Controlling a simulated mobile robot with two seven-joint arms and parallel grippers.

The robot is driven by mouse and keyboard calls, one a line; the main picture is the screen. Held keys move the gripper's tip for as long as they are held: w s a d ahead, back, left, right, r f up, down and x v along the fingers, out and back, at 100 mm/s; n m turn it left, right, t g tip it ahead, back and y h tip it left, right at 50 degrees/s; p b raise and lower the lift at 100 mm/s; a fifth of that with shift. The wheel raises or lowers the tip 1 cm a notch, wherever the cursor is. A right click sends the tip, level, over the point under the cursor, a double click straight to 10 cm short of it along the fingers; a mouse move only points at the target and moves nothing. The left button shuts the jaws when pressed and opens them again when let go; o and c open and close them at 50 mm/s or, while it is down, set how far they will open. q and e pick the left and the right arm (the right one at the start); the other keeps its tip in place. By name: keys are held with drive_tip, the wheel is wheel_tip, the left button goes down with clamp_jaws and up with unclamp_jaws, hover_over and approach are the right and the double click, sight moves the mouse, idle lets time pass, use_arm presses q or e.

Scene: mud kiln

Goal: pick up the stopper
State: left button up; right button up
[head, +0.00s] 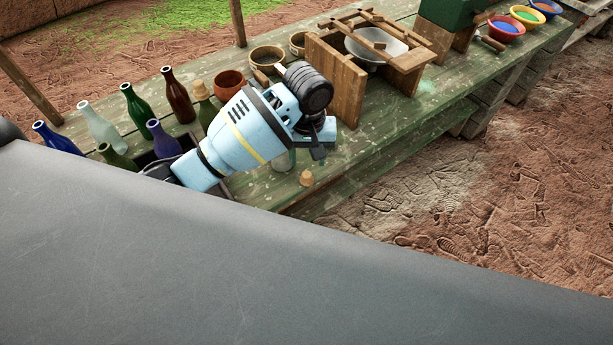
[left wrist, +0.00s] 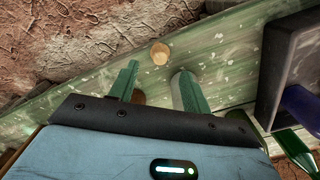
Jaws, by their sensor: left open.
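A small tan stopper (head: 306,178) stands on the green plank table near its front edge, just below my left gripper (head: 301,155) in the head view. In the left wrist view a round tan top, which looks like the stopper (left wrist: 159,53), shows just beyond the fingertips. My left gripper (left wrist: 158,72) is open there, its two green fingers apart. Nothing is visibly gripped. My right gripper is not in view.
Several glass bottles (head: 138,103) stand at the table's left, near a dark crate (left wrist: 268,75). A terracotta pot (head: 229,84), a wooden frame with a metal bowl (head: 376,48) and coloured bowls (head: 505,28) stand farther along. The table's front edge is close to the stopper.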

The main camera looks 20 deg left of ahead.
sight(307, 175)
use_arm(q)
drive_tip(key=shift+w+a+f+b, duration=0.1)
drive_tip(key=shift+f+b, duration=0.15)
drive_tip(key=shift+f, duration=1.7)
drive_tip(key=shift+w+a+f+b, duration=0.1)
drive_tip(key=shift+f+b, duration=0.15)
drive_tip(key=shift+f, duration=1.65)
clamp_jaws()
